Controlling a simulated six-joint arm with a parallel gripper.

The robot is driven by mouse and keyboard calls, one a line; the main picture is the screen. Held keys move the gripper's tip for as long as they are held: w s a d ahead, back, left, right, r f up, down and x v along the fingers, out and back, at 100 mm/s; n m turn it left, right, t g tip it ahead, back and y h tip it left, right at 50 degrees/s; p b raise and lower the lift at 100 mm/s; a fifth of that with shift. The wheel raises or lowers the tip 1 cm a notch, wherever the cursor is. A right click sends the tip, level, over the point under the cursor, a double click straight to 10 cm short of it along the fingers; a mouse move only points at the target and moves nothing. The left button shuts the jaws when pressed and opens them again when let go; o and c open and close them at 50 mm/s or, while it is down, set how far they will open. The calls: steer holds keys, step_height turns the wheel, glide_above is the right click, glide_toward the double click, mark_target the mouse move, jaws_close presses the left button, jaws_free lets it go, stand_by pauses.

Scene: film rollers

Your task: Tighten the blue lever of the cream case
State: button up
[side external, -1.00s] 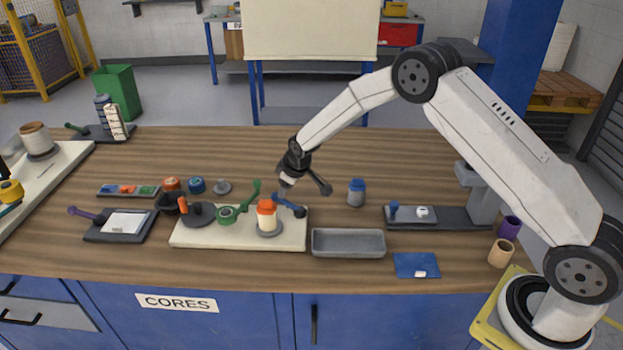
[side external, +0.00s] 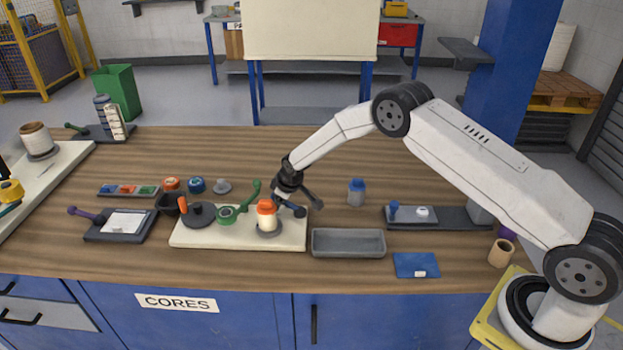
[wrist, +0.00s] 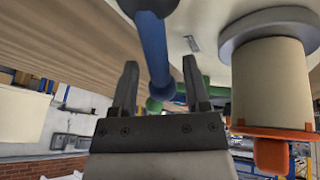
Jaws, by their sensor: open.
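The cream case (side external: 190,240) lies flat near the front of the bench. It carries a green lever (side external: 243,203), an orange lever on a dark disc (side external: 199,217) and a cream spool with an orange cap (side external: 267,217). My gripper (side external: 290,207) is low at the case's right end, beside the spool, and largely hides the blue lever in the side view. In the wrist view my open gripper (wrist: 160,63) has one finger on each side of the blue lever (wrist: 154,45), with gaps visible. The spool (wrist: 272,85) stands close to the right finger.
A grey tray (side external: 348,252) sits just right of the case, with a blue-capped jar (side external: 356,192) behind. A dark clipboard with a purple lever (side external: 120,226) lies left. A grey fixture (side external: 440,217) stands right.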

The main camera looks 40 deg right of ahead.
steer(key=shift+w+f, duration=0.1)
steer(key=shift+f, duration=0.15)
jaws_close()
steer(key=shift+w+a+r, duration=0.1)
steer(key=shift+w+r, duration=0.1)
stand_by(1.2)
